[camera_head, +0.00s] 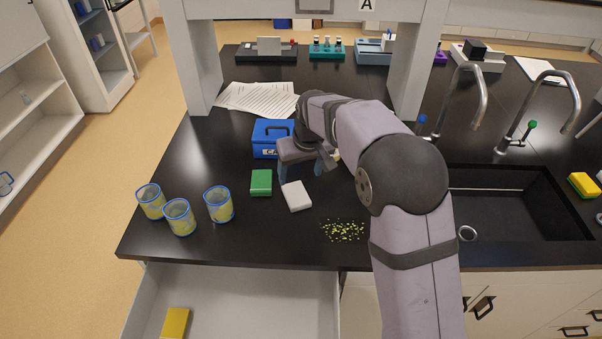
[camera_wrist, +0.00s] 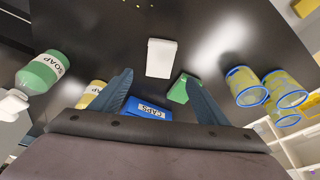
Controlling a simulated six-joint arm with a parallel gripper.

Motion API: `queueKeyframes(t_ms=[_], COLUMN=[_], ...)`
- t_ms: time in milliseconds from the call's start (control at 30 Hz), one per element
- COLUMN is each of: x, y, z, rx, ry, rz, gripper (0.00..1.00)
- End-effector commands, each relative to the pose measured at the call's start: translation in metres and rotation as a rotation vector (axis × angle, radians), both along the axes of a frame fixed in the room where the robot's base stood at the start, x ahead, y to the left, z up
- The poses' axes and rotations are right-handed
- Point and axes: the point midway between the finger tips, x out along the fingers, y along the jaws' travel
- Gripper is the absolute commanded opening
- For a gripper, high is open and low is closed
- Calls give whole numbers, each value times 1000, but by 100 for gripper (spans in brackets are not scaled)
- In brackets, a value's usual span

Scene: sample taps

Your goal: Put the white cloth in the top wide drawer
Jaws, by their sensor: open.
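The white cloth (camera_head: 297,197), a small flat folded block, lies on the black bench top. It also shows in the wrist view (camera_wrist: 161,58), ahead of and between my fingertips. My gripper (camera_head: 307,172) is open and empty, just behind the cloth and apart from it. In the wrist view its two dark fingers (camera_wrist: 157,78) are spread wide. A wide white drawer (camera_head: 255,300) is pulled out below the front edge of the bench. A yellow block (camera_head: 175,323) lies in its left part, and the drawer's near end is cut off by the picture.
A green block (camera_head: 261,183) lies left of the cloth, with a blue caps box (camera_head: 268,140) behind it. Several blue-rimmed cups (camera_head: 179,217) stand at the left. Yellow crumbs (camera_head: 344,231) lie right of the cloth; a sink (camera_head: 515,205) is beyond. Soap bottles (camera_wrist: 42,72) show in the wrist view.

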Motion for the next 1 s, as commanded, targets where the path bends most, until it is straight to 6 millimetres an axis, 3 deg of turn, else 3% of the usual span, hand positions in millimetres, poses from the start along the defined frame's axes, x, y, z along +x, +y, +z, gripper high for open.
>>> queueKeyframes(t_ms=[367,567,767,1000], x=[-3,-28,-95,-205], y=[-3,-31,-88,-147], z=[5,4,-4,-24], rx=[-1,-11,-30,-49], ry=[3,34,108,208], rz=[-4,-50,-152,-289], gripper=[69,69,69,69])
